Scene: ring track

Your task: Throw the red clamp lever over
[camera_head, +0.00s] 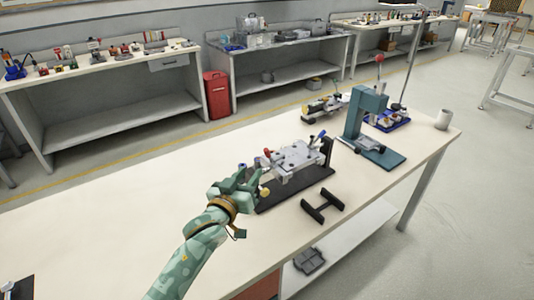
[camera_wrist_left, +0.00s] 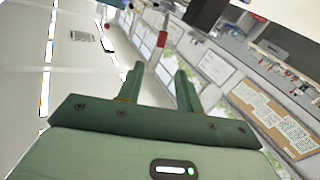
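A grey metal clamping fixture (camera_head: 297,160) sits on a black base plate (camera_head: 305,190) on the near workbench. A small red grip (camera_head: 267,153) shows at its left end, next to my left gripper (camera_head: 253,176). I take it for the red clamp lever. A blue-handled lever (camera_head: 320,135) stands at the fixture's right end. In the left wrist view, my gripper's two fingers (camera_wrist_left: 160,80) are apart with nothing between them. A red grip (camera_wrist_left: 162,39) on a thin stem shows beyond the fingertips, apart from them. My right gripper is in neither view.
A teal press (camera_head: 366,120) with a red ball knob stands right of the fixture. A black H-shaped part (camera_head: 322,206) lies in front. The workbench's left part (camera_head: 120,230) is mostly clear.

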